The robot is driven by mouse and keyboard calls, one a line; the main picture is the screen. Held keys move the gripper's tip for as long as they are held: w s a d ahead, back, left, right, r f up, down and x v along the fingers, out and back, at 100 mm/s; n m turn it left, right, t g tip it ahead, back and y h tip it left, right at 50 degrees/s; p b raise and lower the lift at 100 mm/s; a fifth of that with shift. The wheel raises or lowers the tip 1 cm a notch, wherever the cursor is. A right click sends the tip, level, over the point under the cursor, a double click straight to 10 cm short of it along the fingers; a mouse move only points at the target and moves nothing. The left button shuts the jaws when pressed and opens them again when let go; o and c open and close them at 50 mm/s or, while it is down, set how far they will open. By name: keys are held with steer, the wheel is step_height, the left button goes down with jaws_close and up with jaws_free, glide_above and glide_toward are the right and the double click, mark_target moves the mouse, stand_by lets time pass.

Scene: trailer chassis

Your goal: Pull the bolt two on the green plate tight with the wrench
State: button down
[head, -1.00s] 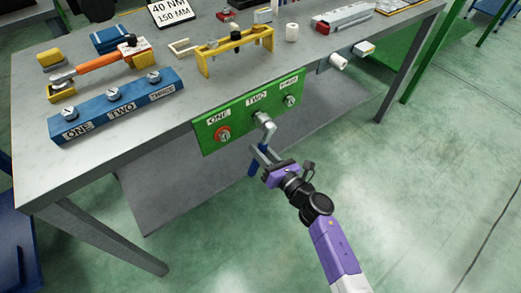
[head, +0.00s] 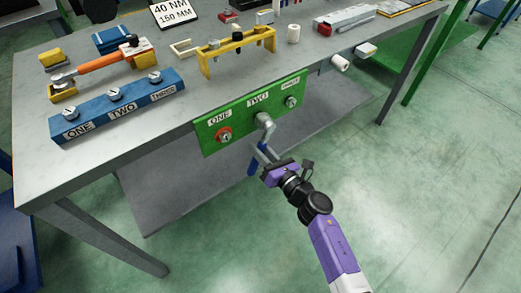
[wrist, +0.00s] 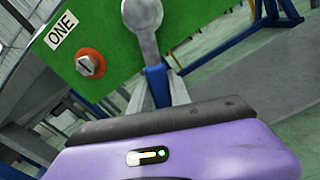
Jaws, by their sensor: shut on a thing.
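The green plate (head: 240,122) stands upright on the table's front edge, with bolts labelled ONE, TWO and THREE. The grey wrench (head: 265,124) has its head over bolt two, which it hides. The wrench hangs down, its blue handle (head: 252,167) slanting to the lower left. My purple gripper (head: 265,157) is shut on the wrench below the plate. In the wrist view, the wrench head (wrist: 143,14) is against the green plate (wrist: 105,32), and the blue handle (wrist: 157,85) shows behind my gripper's dark edge.
Bolt one (head: 224,136) has an orange-red ring; bolt three (head: 290,101) is bare. A blue block (head: 117,106) with three labelled bolts lies on the grey table (head: 50,183). An orange-handled tool (head: 97,67) and a yellow frame (head: 237,50) lie behind. A lower shelf extends under the table.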

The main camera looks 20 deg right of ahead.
steer(key=shift+w+a+r, duration=0.1)
steer(key=shift+w, duration=0.2)
stand_by(0.4)
steer(key=c, duration=1.8)
jaws_free()
jaws_close()
